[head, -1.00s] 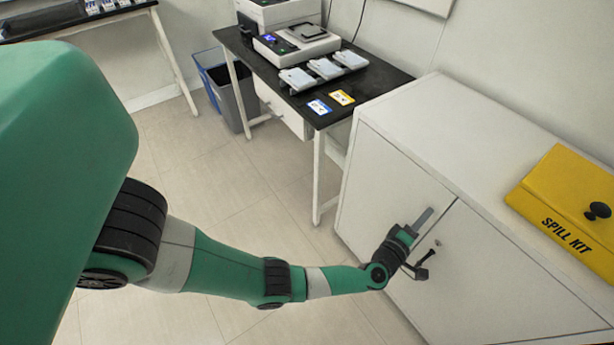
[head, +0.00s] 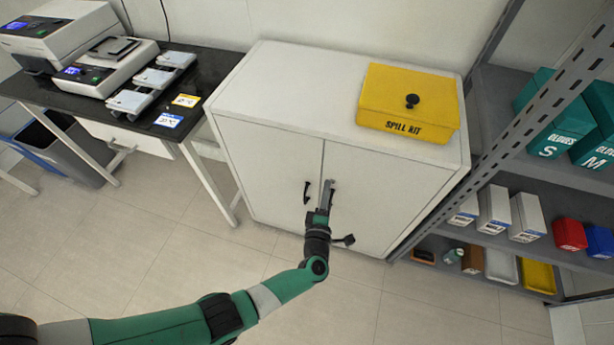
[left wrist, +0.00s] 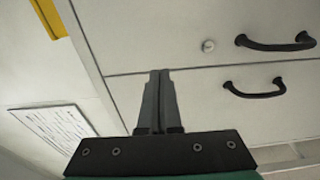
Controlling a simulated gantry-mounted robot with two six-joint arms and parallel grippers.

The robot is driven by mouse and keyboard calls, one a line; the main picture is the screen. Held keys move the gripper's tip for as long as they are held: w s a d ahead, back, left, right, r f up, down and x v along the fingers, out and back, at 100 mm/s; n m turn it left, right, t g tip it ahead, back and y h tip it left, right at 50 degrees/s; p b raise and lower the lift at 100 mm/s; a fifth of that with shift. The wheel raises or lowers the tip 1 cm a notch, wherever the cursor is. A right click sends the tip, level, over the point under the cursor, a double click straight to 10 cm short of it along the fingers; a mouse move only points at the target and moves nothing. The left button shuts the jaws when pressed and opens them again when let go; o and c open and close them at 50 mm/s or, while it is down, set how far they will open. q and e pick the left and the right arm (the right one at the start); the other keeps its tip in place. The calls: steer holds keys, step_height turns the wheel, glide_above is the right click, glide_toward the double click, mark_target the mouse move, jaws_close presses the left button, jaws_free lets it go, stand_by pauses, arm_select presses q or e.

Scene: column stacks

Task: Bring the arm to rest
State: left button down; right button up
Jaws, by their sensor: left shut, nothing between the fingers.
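My left gripper (head: 328,190) is in front of the white cabinet (head: 262,172), near the seam between its two doors. Its fingers are together with nothing between them. In the left wrist view the shut fingers (left wrist: 160,78) point toward the door seam, and two black handles (left wrist: 275,41) lie to their right, clear of the fingers. Both cabinet doors look closed. In the head view one black handle (head: 307,192) shows left of the gripper; the other is largely hidden behind it. Whether the fingertips touch the door cannot be told. My right gripper is not in view.
A yellow spill kit (head: 408,103) sits on the cabinet. A grey metal shelf (head: 500,135) with boxes and bins stands to the right. A black-topped table (head: 205,75) with instruments stands left, with bins (head: 75,150) beneath. The floor before the cabinet is open.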

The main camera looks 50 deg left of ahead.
arm_select(q)
steer(key=d, duration=0.1)
steer(key=w+d, duration=0.1)
steer(key=d, duration=0.1)
steer(key=shift+w+d, duration=0.1)
